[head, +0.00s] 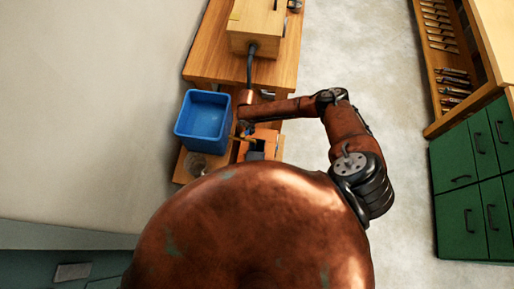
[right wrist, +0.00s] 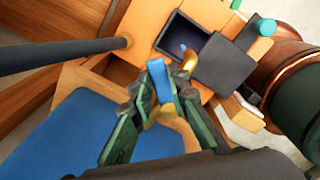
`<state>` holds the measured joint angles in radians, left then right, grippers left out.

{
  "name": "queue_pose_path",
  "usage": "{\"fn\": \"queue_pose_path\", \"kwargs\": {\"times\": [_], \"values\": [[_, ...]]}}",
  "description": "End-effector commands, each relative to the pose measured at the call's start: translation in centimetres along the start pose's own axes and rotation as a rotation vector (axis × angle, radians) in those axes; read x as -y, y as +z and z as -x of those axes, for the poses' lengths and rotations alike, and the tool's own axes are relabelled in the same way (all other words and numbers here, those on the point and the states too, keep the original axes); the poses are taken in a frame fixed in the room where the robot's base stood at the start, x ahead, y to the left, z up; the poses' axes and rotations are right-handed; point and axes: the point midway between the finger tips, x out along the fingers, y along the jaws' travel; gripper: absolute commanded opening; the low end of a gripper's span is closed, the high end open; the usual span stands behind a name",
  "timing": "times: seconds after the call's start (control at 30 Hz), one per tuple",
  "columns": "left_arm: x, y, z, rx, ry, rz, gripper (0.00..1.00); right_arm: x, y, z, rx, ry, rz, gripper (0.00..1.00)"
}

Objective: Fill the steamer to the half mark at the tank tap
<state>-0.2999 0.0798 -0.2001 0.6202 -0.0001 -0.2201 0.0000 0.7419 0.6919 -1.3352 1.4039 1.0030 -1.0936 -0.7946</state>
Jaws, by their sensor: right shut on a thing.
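The orange steamer (head: 262,144) stands beside the open blue tank (head: 190,133), on its right. The right wrist view shows the steamer (right wrist: 205,90) with its dark grey lid (right wrist: 223,65) open beside a dark tank opening (right wrist: 183,42). A brass spout (right wrist: 190,60) is over that opening. My right gripper (head: 243,128) is at the tank's right side. In the right wrist view it is shut on a narrow blue tap lever (right wrist: 160,78). The water level and half mark cannot be made out. My left gripper is out of view.
A clear vessel (head: 197,166) stands in front of the tank. Green drawers (head: 462,165) stand at right; the floor between is clear.

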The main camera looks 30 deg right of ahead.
Motion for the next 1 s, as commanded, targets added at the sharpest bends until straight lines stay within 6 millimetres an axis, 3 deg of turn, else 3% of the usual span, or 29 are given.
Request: {"fn": "queue_pose_path", "kwargs": {"times": [1.0], "values": [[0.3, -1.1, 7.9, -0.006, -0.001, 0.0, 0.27, 2.9, -2.0, 0.5, -0.021, 0.001, -0.799, 0.0]]}}
